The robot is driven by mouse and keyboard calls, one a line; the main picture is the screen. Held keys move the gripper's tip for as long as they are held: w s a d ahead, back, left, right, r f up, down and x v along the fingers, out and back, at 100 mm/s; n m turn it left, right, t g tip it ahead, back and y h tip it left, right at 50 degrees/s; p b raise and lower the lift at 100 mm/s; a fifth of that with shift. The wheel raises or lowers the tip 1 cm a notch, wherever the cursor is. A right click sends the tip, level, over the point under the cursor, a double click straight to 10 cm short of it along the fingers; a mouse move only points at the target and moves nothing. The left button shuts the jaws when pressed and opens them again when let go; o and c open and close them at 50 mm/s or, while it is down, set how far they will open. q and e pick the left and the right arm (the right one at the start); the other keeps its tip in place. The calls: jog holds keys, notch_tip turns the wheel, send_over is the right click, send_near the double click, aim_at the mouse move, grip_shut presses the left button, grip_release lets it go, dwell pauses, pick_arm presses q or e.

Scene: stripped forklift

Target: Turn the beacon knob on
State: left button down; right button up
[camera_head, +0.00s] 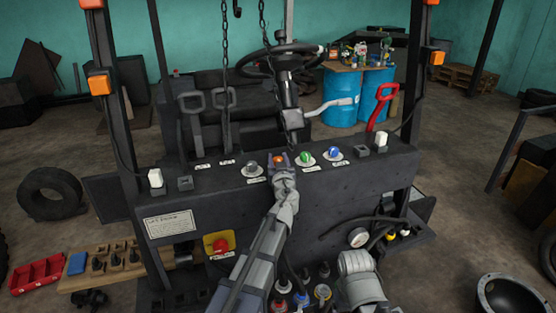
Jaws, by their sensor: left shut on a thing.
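A row of small round knobs sits on top of the black dash panel (190,202). My left gripper (280,161) reaches up from below and is shut on the orange knob (280,159), the likely beacon knob. Its fingers hide the sides of this knob. A grey knob (251,163) stands just to its left. A green knob (305,156) and a blue knob (334,152) stand close to its right. The labels are too small to read, and the turn of the orange knob cannot be told.
White switches (155,178) stand at both panel ends. A red emergency button (220,245) is on the front. The steering wheel (281,60), hanging chains (226,70) and a red lever (382,105) rise behind. A gauge (358,237) and hoses lie lower right.

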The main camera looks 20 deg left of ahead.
pick_arm(q)
jog(key=shift+m+t+h, duration=0.6)
jog(key=shift+m+h, duration=0.6)
jog(key=shift+h, duration=0.6)
jog(key=shift+c, duration=1.8)
grip_release()
jog(key=s, duration=0.2)
jog(key=s+d, duration=0.1)
jog(key=s, duration=0.5)
jog(key=shift+d, duration=0.25)
jog(key=shift+w, duration=0.1)
